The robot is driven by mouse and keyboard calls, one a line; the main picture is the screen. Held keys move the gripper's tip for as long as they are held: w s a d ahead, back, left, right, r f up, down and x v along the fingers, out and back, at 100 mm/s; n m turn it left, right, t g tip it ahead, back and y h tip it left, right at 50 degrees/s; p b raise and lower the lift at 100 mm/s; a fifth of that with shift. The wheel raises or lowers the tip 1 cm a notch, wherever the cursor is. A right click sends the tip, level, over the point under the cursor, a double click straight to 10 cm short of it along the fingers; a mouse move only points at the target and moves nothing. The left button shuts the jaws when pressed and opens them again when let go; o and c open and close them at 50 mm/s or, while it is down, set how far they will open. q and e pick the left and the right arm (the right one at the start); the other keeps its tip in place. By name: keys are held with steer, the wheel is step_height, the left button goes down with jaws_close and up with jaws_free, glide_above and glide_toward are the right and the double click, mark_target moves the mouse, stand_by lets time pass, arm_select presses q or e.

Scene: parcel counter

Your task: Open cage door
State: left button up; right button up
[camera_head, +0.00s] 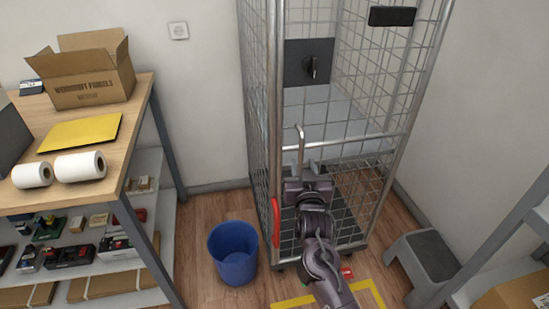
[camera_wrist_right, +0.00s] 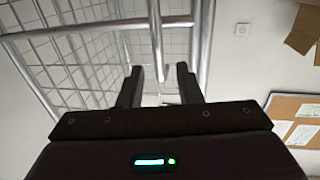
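The tall wire-mesh cage (camera_head: 268,130) stands against the wall in the head view. A dark latch plate (camera_head: 308,62) with a small knob sits on its mesh front. A vertical metal bar handle (camera_head: 300,142) rises just above my right gripper (camera_head: 308,168), which is at the front of the cage. In the right wrist view, my right gripper's fingers (camera_wrist_right: 159,85) are apart, and a vertical bar (camera_wrist_right: 155,40) shows in line with the gap between them. I cannot tell whether the bar is inside the gap or beyond it. My left gripper is out of view.
A blue bin (camera_head: 233,252) stands left of the cage and a grey step stool (camera_head: 424,256) stands right of it. A wooden table (camera_head: 128,105) with a carton (camera_head: 92,82) is at left. A shelf (camera_head: 500,245) is at the right edge. Yellow tape (camera_head: 368,290) marks the floor.

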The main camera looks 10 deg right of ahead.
mark_target(302, 150)
steer(key=w, duration=0.2)
steer(key=w+d, duration=0.1)
steer(key=w, duration=0.4)
steer(key=shift+w+d+r, duration=0.1)
steer(key=shift+w+d, duration=0.15)
steer(key=shift+w, duration=0.05)
steer(key=shift+c, duration=0.3)
jaws_close()
